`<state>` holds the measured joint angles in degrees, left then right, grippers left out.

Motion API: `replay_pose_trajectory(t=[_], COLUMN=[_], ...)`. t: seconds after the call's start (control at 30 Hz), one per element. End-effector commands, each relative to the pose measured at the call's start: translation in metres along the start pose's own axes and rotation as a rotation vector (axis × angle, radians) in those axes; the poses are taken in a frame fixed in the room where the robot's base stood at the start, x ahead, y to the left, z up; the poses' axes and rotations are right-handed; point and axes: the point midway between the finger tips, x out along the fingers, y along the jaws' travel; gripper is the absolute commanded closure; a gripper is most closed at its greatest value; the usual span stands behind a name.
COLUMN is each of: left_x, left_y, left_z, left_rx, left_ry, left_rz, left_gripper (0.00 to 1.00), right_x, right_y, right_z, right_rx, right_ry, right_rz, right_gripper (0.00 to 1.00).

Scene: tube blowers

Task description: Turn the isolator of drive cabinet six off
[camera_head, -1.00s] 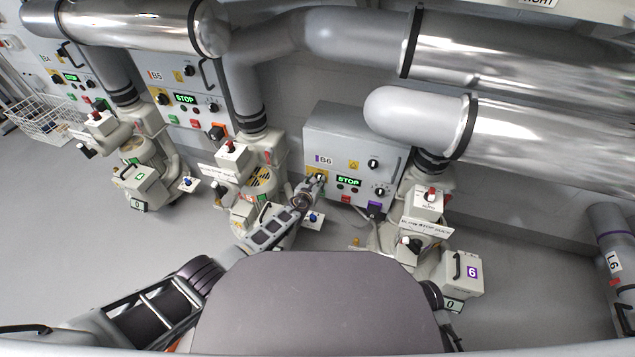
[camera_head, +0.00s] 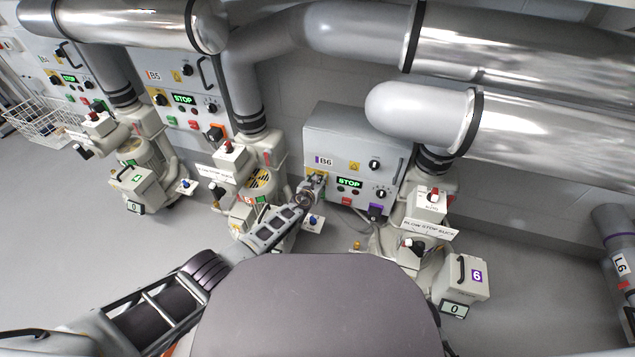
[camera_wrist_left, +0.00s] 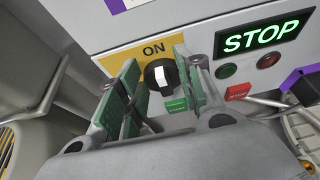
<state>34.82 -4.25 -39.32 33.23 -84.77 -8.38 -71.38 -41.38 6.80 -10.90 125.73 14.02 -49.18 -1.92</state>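Drive cabinet six is the grey box labelled B6 (camera_head: 340,135) at the centre of the head view. Its isolator is a black knob with a white bar on a yellow plate, seen in the left wrist view (camera_wrist_left: 158,78). "ON" is printed above the knob, and the white bar stands nearly upright in line with it. My left gripper (camera_head: 318,180) is at the cabinet's lower left corner. In the wrist view its green-padded fingers (camera_wrist_left: 157,85) stand open on either side of the knob. I cannot tell whether either finger touches it. My right gripper is not in view.
The cabinet display (camera_head: 349,183) reads STOP. A green button (camera_wrist_left: 176,104) and a red stop button (camera_wrist_left: 238,92) sit close to the isolator. A blower (camera_head: 255,180) stands left of the cabinet, another (camera_head: 430,205) to its right. Large pipes (camera_head: 500,120) run above.

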Motion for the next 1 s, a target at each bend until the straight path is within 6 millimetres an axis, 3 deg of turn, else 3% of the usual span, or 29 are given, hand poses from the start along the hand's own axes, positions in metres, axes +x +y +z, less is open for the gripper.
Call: replay_pose_trajectory(t=[0.07,0.33,1.0], left_x=[0.0000,-0.0001,0.0005], left_y=[0.0000,0.0001,0.0058], left_z=[0.0001,-0.0001,-0.0021], left_rx=[0.000,0.000,-0.115], left_ry=[0.000,0.000,0.000], left_rz=[0.000,0.000,-0.047], left_gripper=[0.66,1.00,1.00], right_x=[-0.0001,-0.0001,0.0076], right_y=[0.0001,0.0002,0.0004], right_z=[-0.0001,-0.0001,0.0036], right_rx=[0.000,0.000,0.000], right_ry=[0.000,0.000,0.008], right_rz=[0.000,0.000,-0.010], right_gripper=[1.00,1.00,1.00])
